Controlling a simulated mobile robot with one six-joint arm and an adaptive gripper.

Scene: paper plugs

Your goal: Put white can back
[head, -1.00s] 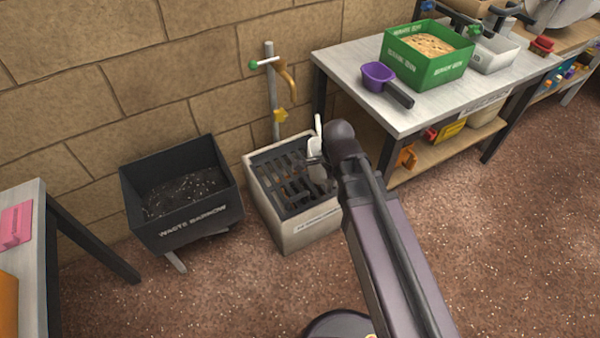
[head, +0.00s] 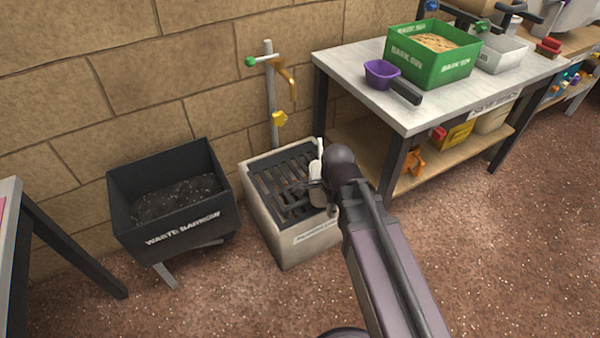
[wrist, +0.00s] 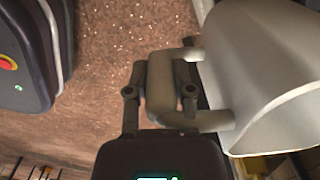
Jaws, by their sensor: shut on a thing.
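My gripper (wrist: 160,92) is shut on the handle of the white can. In the wrist view the can (wrist: 265,70) is large and tilted on the right side, with its open mouth facing the lower right. In the head view the can (head: 317,193) is a small pale shape at the end of my arm, partly hidden by the gripper and wrist. There it appears in front of the right part of the slatted drain box (head: 285,237). I cannot tell whether it touches the box.
A workbench (head: 350,75) at the upper right holds a green bark bin (head: 455,67), a purple scoop (head: 381,72) and a white tub (head: 500,55). Open brown floor lies at the right.

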